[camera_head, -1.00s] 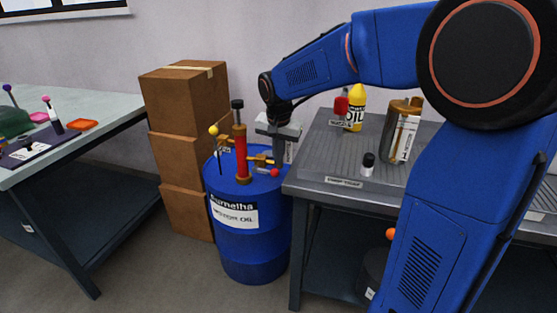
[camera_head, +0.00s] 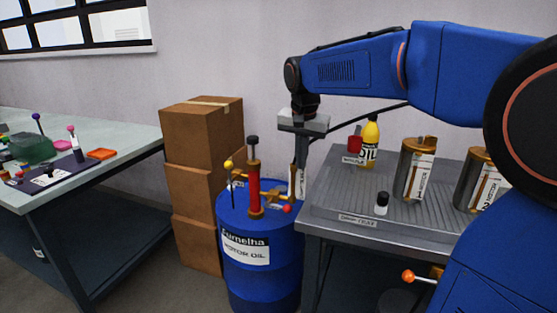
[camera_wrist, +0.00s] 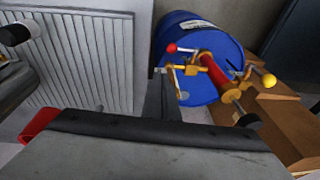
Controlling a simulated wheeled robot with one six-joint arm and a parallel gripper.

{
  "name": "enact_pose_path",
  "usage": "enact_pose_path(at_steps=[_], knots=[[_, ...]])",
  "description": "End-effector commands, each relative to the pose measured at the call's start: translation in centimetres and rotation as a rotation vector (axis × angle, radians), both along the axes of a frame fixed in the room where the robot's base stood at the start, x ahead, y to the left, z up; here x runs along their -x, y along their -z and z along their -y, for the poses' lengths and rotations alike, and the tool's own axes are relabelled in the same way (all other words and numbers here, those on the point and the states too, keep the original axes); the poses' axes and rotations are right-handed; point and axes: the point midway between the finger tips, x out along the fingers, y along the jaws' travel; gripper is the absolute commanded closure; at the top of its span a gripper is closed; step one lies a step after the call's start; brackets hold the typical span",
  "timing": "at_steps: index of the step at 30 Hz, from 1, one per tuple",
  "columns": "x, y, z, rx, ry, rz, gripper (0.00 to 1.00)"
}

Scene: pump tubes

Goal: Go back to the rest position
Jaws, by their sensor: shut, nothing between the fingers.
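My gripper (camera_head: 300,185) points down above the right edge of the blue oil drum, beside the red pump, in the head view. It is shut and empty, and its fingers also show in the wrist view (camera_wrist: 160,95). The pump (camera_head: 254,185) has a red body, a black top knob and brass valve arms, and stands upright on the drum (camera_head: 258,245). A yellow-tipped rod (camera_head: 229,166) is at its left and a red ball (camera_head: 287,209) at its right. The wrist view shows the pump (camera_wrist: 214,72) and the drum (camera_wrist: 190,28) from above, apart from my fingers.
A grey metal bench (camera_head: 330,215) at right holds a yellow oil bottle (camera_head: 370,145), a red cup, a small black-capped bottle (camera_head: 381,204) and brown canisters (camera_head: 413,175). Cardboard boxes (camera_head: 200,140) stand behind the drum. A table (camera_head: 110,190) with small items is at left.

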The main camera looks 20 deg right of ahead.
Motion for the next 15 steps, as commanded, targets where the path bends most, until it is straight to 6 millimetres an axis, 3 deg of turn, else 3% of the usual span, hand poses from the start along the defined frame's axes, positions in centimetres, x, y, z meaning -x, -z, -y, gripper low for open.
enact_pose_path(at_steps=[4, 7, 15], knots=[[0.6, 0.0, 0.1, 0.001, -0.008, 0.003, 1.00], [2.2, 0.0, 0.3, 0.002, -0.037, 0.010, 1.00], [10.1, 1.6, 1.4, 0.023, -0.193, 0.050, 1.00]])
